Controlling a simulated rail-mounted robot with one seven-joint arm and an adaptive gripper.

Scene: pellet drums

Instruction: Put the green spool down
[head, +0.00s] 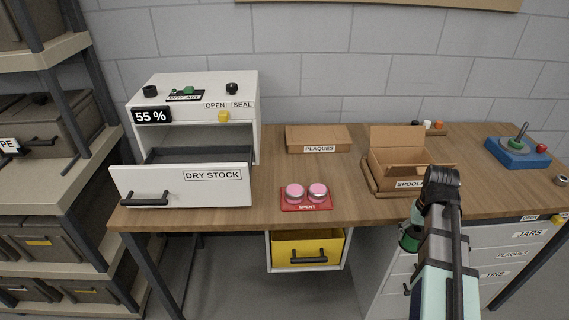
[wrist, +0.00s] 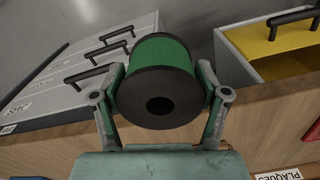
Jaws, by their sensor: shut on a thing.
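The green spool (head: 408,240), with black end flanges, is held in my gripper (head: 414,226) in front of the table's front edge. The wrist view shows it close up (wrist: 164,80), with one finger on each side of it and a black flange facing the camera. My gripper (wrist: 161,98) is shut on it. The arm partly covers the spool in the head view. The drawers and the floor show beyond the spool in the wrist view. An open cardboard box labelled SPOOLS (head: 394,178) stands on the table behind my gripper.
On the wooden table (head: 362,205) stand a red SPENT tray (head: 306,205) with two pink-topped pieces, a PLAQUES box (head: 318,139) and a blue device (head: 517,153). The open DRY STOCK drawer (head: 180,190) juts out at left. A yellow drawer (head: 307,248) hangs below the table.

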